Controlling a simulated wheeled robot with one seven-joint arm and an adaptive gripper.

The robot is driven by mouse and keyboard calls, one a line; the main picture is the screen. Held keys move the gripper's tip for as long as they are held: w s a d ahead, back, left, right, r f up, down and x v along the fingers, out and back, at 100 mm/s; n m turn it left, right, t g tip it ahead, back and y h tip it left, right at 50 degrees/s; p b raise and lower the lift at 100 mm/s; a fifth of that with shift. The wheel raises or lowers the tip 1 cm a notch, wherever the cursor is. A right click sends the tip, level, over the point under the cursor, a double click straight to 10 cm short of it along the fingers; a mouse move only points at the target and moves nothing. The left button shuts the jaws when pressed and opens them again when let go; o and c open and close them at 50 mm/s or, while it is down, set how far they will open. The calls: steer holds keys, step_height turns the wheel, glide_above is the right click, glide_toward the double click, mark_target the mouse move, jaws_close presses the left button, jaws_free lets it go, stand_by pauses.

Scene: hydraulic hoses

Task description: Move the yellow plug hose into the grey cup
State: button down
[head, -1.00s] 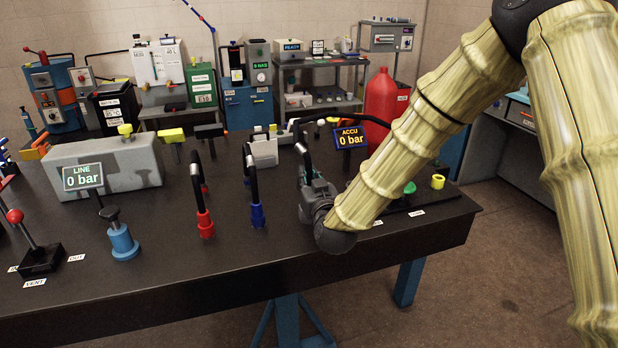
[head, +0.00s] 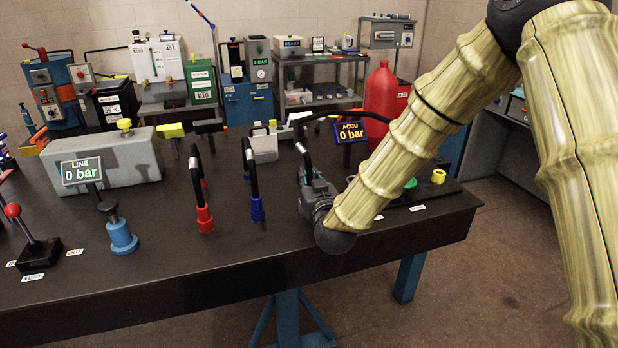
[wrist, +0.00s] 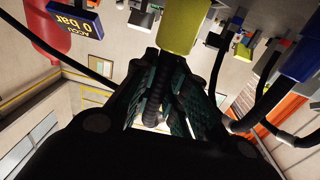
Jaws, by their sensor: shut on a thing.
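My gripper (head: 316,192) is low over the right part of the bench in the head view, its jaws shut on the yellow plug hose. In the wrist view, the yellow plug (wrist: 180,28) sticks out just past the fingertips (wrist: 168,75). In the head view the black hose (head: 301,140) arches down to my gripper, and the plug itself is hidden there by the gripper. I cannot make out the grey cup; my forearm covers part of the right end of the bench. A yellow cup (head: 438,177) and a green piece (head: 410,184) show just right of the forearm.
The red plug hose (head: 205,217) and blue plug hose (head: 257,210) hang left of my gripper. The ACCU display (head: 351,132) stands behind it. A grey block (head: 105,165), the LINE display (head: 81,171) and a blue knob post (head: 122,237) are further left. The front bench middle is clear.

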steer(key=shift+f, duration=0.45)
steer(key=c, duration=1.3)
jaws_free()
steer(key=shift+c, duration=0.2)
steer(key=shift+s, duration=0.1)
steer(key=v, duration=1.2)
steer(key=shift+d, duration=0.1)
